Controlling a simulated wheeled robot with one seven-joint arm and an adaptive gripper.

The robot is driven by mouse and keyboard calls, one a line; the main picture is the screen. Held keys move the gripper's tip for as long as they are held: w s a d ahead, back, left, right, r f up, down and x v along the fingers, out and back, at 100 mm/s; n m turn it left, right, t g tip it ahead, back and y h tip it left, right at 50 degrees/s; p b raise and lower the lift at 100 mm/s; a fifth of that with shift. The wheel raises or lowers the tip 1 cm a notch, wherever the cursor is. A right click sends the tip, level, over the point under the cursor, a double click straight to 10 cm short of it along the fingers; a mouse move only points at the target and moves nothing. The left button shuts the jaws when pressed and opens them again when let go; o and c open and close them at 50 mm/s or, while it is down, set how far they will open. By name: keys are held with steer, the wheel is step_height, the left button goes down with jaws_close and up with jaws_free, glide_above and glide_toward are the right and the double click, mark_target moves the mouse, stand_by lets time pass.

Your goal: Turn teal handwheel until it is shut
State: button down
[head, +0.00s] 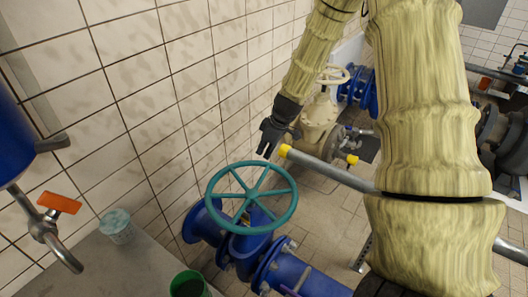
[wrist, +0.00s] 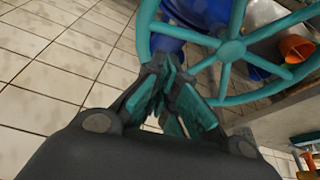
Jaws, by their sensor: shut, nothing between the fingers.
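The teal handwheel (head: 251,197) sits on a blue valve (head: 247,240) in the lower middle of the head view. It has a round rim, several spokes and a central hub. My gripper (head: 267,153) is just beyond the far rim, pointing down, shut with nothing between the fingers. In the wrist view the handwheel (wrist: 232,50) fills the upper right. There my gripper (wrist: 166,80) shows its fingers close beside the rim and a spoke. I cannot tell whether they touch the wheel. The valve's stem is hidden under the wheel.
A tiled wall (head: 150,90) runs close on the left. A cream valve (head: 318,125) and a grey pipe with yellow ends (head: 330,172) stand behind. A grey ledge (head: 130,268) at lower left holds a pale tub (head: 117,227) and a green cup (head: 189,286). An orange-handled tap (head: 60,203) is at left.

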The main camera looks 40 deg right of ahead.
mark_target(261, 165)
steer(key=shift+p+x, duration=1.05)
steer(key=shift+x, duration=3.15)
steer(key=shift+d, duration=0.1)
steer(key=shift+s+d+m, duration=0.2)
steer(key=shift+s+m, duration=0.05)
steer(key=shift+m, duration=0.15)
steer(key=shift+s, duration=0.15)
